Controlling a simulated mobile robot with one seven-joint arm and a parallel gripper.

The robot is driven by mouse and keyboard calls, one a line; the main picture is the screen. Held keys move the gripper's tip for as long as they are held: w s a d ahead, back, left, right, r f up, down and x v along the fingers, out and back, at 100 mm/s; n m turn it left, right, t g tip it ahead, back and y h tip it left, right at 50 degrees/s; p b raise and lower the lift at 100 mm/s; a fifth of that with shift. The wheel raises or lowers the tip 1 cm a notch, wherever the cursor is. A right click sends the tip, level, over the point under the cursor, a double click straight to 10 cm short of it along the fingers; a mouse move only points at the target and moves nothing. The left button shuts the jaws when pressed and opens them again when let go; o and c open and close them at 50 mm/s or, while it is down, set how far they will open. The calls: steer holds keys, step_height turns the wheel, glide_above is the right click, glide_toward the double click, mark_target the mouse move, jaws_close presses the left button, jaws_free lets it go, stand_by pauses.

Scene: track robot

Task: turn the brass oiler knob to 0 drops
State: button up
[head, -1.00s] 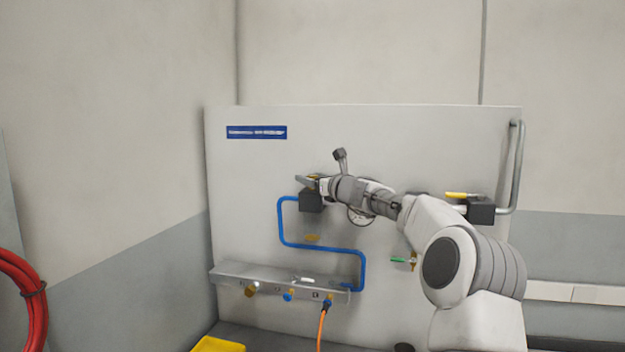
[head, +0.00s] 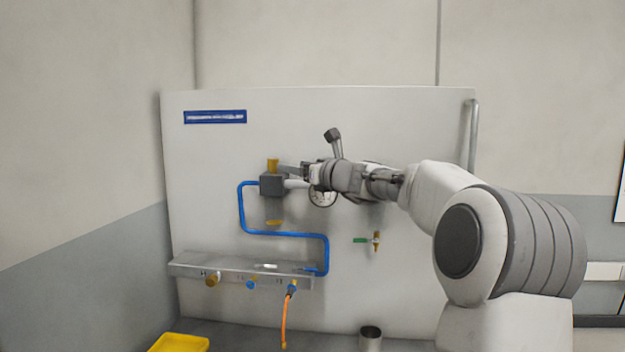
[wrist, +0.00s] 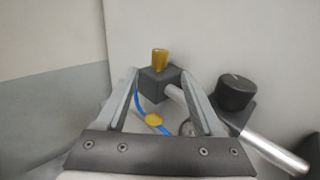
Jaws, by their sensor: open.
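The brass oiler knob (head: 272,165) stands upright on top of a dark grey block (head: 272,185) on the panel. In the wrist view the knob (wrist: 159,59) shows beyond the fingertips, above the gap between them. My gripper (head: 284,170) is open and empty, pointing left, just to the right of the knob in the head view. In the wrist view its two fingers (wrist: 163,85) spread to either side of the block. I see no contact with the knob. Any marks on the knob are too small to read.
A blue pipe (head: 285,234) runs from the block down to a grey shelf (head: 240,270) with several fittings. A gauge (head: 322,196) sits below my wrist. A green-handled valve (head: 361,240) is lower right. A yellow bin (head: 180,343) and a metal cup (head: 370,338) stand below.

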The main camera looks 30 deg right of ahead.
steer(key=b+v, duration=0.1)
steer(key=v, duration=0.5)
steer(key=shift+a, duration=0.1)
stand_by(0.3)
